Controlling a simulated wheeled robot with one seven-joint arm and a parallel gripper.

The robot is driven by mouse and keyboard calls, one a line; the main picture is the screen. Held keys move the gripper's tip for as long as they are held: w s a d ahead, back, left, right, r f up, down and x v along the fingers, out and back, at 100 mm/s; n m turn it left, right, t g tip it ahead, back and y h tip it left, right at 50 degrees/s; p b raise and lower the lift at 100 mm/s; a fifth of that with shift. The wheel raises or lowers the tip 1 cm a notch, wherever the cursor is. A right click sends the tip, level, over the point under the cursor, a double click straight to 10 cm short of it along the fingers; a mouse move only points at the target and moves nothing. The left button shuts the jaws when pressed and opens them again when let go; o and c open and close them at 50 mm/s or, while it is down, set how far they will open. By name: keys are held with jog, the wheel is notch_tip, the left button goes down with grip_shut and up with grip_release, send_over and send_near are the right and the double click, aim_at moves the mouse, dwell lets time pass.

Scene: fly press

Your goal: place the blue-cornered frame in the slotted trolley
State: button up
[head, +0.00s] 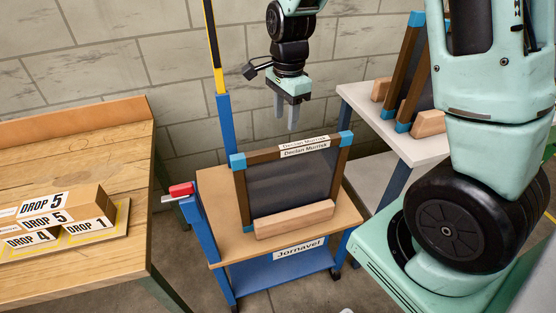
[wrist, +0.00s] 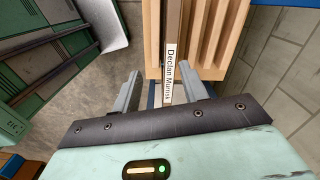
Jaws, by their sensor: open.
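A blue-cornered frame (head: 293,187) with brown bars, a dark mesh panel and a "Declan Murrisk" label stands upright on the slotted trolley (head: 209,192), which is marked "Jornavel". A pale wooden rail (head: 294,219) runs along its front foot. In the wrist view the frame's labelled top edge (wrist: 170,72) runs between slatted wooden rails. My gripper (head: 286,115) is open and empty just above the frame's top bar. In the wrist view the top edge shows between the fingers, closer to the right one. No contact with the frame is visible.
More blue-cornered frames (head: 404,75) stand on a white-topped table (head: 361,102) at the right, beside my arm. A wooden bench (head: 110,155) with "DROP" blocks (head: 60,208) is at the left. A blue post (head: 224,122) and a red-ended handle (head: 181,190) rise at the trolley's left.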

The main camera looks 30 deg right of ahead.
jog(key=s+a+r+n, duration=0.3)
jog(key=s+a+n, duration=0.3)
jog(key=a+n, duration=0.3)
jog(key=s+a+r+n, duration=0.1)
jog(key=s+a+n, duration=0.4)
jog(key=s+n, duration=0.3)
jog(key=s+a+n, duration=0.6)
jog(key=s+n, duration=0.3)
jog(key=shift+a+r, duration=0.15)
jog(key=shift+r, duration=0.25)
